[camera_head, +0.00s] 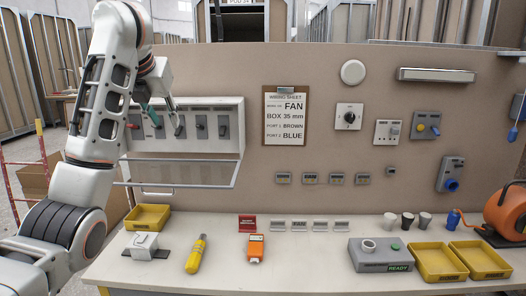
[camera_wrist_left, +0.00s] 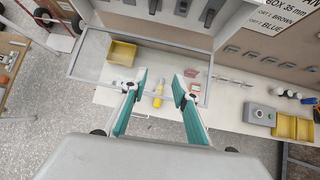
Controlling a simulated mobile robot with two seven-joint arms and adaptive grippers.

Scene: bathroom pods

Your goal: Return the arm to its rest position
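My left arm (camera_head: 95,150) rises from the lower left and bends over at the top. My left gripper (camera_head: 162,120) hangs in front of the grey switch panel (camera_head: 212,107). In the left wrist view its two teal fingers (camera_wrist_left: 160,88) are spread apart with nothing held between them. From the head view I cannot tell whether a fingertip touches the panel's switches. The panel has a row of dark levers, one of them red (camera_head: 134,126), and a clear framed cover (camera_head: 200,173) hanging below. My right arm and gripper are not in view.
The bench holds a yellow bin (camera_head: 148,217), a white box (camera_head: 143,244), a yellow tool (camera_head: 196,254), an orange meter (camera_head: 256,247) and a grey READY box (camera_head: 380,256). Two yellow trays (camera_head: 440,262) and an orange reel (camera_head: 505,213) stand right. The bench's middle front is clear.

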